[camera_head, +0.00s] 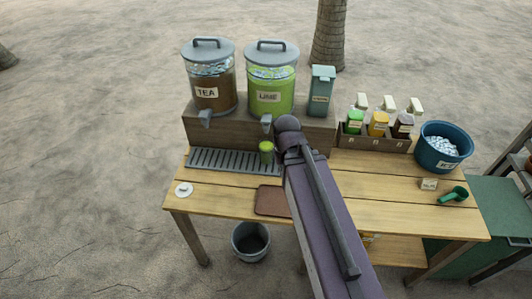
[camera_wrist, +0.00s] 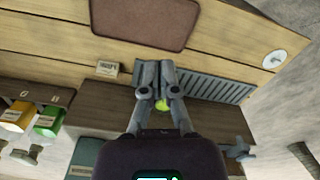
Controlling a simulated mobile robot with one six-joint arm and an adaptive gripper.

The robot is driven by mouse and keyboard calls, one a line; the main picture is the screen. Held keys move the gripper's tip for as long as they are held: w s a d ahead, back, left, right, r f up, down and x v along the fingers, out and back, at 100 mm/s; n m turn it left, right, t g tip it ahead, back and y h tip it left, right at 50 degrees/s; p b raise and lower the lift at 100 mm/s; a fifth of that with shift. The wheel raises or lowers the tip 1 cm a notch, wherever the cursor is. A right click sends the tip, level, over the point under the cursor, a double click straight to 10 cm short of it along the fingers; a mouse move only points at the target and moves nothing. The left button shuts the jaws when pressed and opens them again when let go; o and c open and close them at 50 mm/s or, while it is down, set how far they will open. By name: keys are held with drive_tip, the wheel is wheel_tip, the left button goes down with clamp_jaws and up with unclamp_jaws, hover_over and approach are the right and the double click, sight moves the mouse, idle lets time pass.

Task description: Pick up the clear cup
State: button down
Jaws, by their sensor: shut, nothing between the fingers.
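A small cup (camera_head: 266,153) that looks green, perhaps a clear cup with green drink in it, stands below the lime dispenser's tap at the right end of the grey drip tray (camera_head: 215,160). In the wrist view, a small yellow-green patch, likely this cup (camera_wrist: 162,105), shows between my finger links; the rest is hidden. My gripper (camera_wrist: 154,76) is shut and empty, its fingertips together over the drip tray's end. In the head view my arm reaches in from the front, and its end is just right of the cup. The fingertips are hidden there.
Tea (camera_head: 212,85) and lime (camera_head: 270,85) dispensers stand on a wooden riser (camera_head: 230,130) behind the tray. A brown mat (camera_head: 272,202) lies in front. A bottle rack (camera_head: 372,143), blue ice bucket (camera_head: 440,158) and green scoop (camera_head: 453,195) are at right. The front left tabletop is mostly clear.

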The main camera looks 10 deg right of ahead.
drive_tip(key=c, duration=0.6)
unclamp_jaws()
drive_tip(key=shift+w+f, duration=0.15)
drive_tip(key=shift+f, duration=0.1)
drive_tip(key=o, duration=0.6)
drive_tip(key=shift+w+d+f+n+h+b, duration=0.1)
drive_tip(key=shift+w+f+n+h+b, duration=0.4)
drive_tip(key=shift+f+b, duration=0.45)
drive_tip(key=w+a+f+n+t+h+b, duration=0.15)
drive_tip(key=w+f+n+h+b, duration=0.35)
drive_tip(key=w+f+n+b, duration=0.6)
drive_tip(key=w+a+f+n+t+h+b, duration=0.3)
drive_tip(key=w+a+n+b, duration=0.6)
drive_tip(key=b, duration=0.6)
drive_tip(key=shift+w+a+n+t+h, duration=0.4)
drive_tip(key=shift+w+n+t+h, duration=0.55)
drive_tip(key=shift+h, duration=0.55)
drive_tip(key=shift+s, duration=0.1)
